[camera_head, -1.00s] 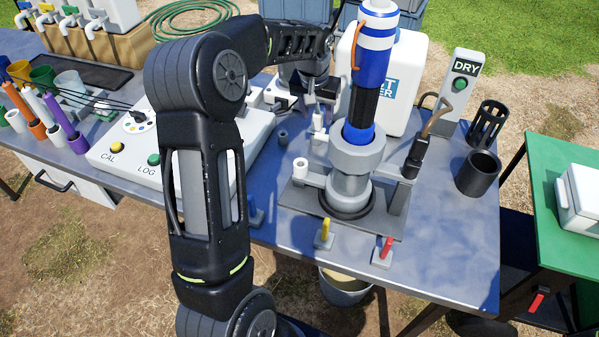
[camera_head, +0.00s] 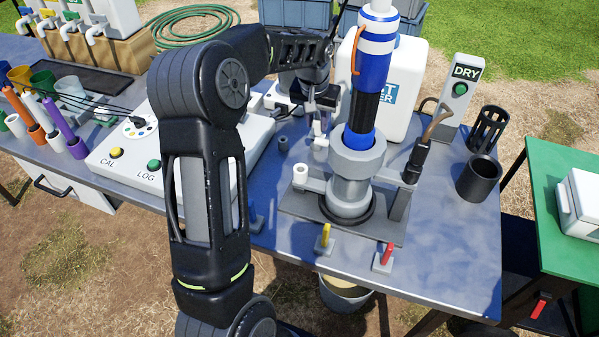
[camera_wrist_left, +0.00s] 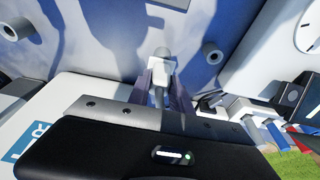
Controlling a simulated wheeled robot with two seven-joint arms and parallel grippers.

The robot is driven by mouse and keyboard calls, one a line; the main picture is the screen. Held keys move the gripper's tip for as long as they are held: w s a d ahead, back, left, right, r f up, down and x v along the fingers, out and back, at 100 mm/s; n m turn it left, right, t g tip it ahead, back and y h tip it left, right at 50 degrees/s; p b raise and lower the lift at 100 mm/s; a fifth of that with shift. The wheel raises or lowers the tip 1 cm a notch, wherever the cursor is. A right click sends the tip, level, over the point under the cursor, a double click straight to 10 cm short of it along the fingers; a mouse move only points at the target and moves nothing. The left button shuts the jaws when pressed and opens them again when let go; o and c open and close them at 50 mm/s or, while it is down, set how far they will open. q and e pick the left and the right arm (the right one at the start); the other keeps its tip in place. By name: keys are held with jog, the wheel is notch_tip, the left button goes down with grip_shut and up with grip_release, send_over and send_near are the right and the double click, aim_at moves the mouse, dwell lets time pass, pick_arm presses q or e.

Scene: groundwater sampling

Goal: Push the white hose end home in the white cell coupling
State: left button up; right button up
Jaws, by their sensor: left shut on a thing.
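In the left wrist view the gripper (camera_wrist_left: 162,88) is shut on the white hose end (camera_wrist_left: 162,68), which has a grey tip pointing away from the camera. A white upright socket (camera_head: 300,168), which looks like the cell coupling, stands on the left side of the grey flow cell (camera_head: 352,185). The hose end is behind that socket in the head view. Whether it touches any coupling cannot be told. My right gripper does not show.
A blue and white cylinder (camera_head: 374,62) stands upright in the cell. A white jug (camera_head: 408,85) stands behind it. A small grey tube (camera_head: 283,144) stands left of the cell. The meter box (camera_head: 180,150) is further left.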

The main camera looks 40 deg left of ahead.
pick_arm(q)
jog(key=shift+r, duration=0.1)
grip_shut()
jog(key=shift+w+a+p+v, duration=0.1)
jog(key=shift+w+p+v, duration=0.15)
jog(key=shift+p+v, duration=0.75)
jog(key=shift+w+a+p+v, duration=0.1)
jog(key=shift+w+p+v, duration=0.15)
jog(key=shift+p+v, duration=0.7)
jog(key=shift+w+a+p+v, duration=0.1)
jog(key=shift+w+p+v, duration=0.3)
jog(key=shift+v, duration=1)
jog(key=shift+s+r, duration=0.1)
jog(key=shift+r, duration=0.1)
